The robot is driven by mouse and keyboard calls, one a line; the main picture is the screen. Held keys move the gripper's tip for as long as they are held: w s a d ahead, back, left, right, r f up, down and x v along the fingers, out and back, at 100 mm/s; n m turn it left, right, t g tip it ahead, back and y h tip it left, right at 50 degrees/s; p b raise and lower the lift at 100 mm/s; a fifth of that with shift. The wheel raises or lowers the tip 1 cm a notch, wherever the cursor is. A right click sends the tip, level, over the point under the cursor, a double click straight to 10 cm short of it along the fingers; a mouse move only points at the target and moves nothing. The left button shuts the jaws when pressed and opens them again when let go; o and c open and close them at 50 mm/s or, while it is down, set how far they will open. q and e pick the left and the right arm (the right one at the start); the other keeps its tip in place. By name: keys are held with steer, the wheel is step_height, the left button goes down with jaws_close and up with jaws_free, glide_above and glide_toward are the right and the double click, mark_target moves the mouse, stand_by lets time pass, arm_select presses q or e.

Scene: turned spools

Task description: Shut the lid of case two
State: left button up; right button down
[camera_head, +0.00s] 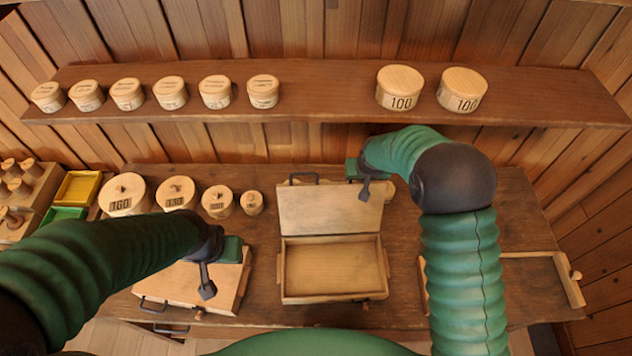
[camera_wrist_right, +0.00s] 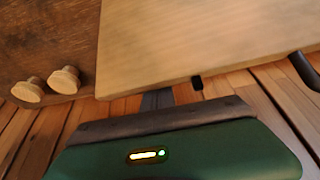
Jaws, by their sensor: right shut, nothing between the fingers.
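An open wooden case (camera_head: 334,298) stands at the middle of the bench; no number shows on it. Its lid (camera_head: 325,212) is hinged up at the back, roughly upright, with a dark handle on its top edge. My right gripper (camera_head: 365,190) is shut and empty at the lid's upper right; whether it touches the lid is unclear. In the right wrist view a pale wooden panel (camera_wrist_right: 220,40), probably the lid, lies just beyond the gripper (camera_wrist_right: 157,98). My left gripper (camera_head: 207,290) is over a closed case (camera_head: 175,285) at the left; its finger opening cannot be made out.
Round lidded boxes (camera_head: 176,193) stand on the bench at back left, beside yellow (camera_head: 78,187) and green trays. A shelf (camera_head: 320,105) with several tins runs above the bench. My right arm partly hides another wooden case or tray (camera_head: 570,280) at the right.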

steer(key=shift+f, duration=0.35)
steer(key=shift+s+d, duration=0.2)
steer(key=shift+s, duration=4.15)
steer(key=shift+r, duration=0.1)
step_height(320, 180, up, 8)
steer(key=p, duration=0.6)
glide_above(363, 207)
steer(key=s, duration=0.2)
